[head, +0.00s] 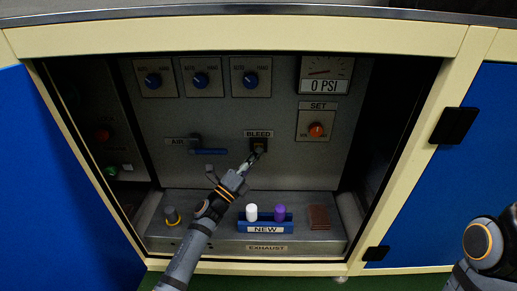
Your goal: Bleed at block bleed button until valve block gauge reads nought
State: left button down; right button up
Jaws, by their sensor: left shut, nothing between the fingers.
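The bleed button (259,143) is a small dark square under the BLEED label (258,133) on the grey back panel of the cabinet. My left gripper (254,155) is shut and empty, with its fingertips at the lower edge of the button. They overlap it in the picture; I cannot tell whether they press it. The valve block gauge (325,74) is at the upper right of the panel. Its plate reads 0 PSI, and its thin needle lies toward the left of the dial. My right arm shows at the lower right, with its gripper out of view.
An orange SET knob (316,129) is to the right. Below, a blue NEW tray (265,228) holds a white and a purple piece. A brown block (319,217) stands right of it. Blue doors flank the opening.

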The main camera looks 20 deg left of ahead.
pick_arm(q)
jog(key=shift+s+d, duration=0.2)
jog(key=shift+s, duration=0.55)
jog(key=s, duration=0.2)
jog(key=s+d+p, duration=0.1)
jog(key=s, duration=0.1)
jog(key=shift+s+d, duration=0.2)
jog(key=shift+s, duration=0.2)
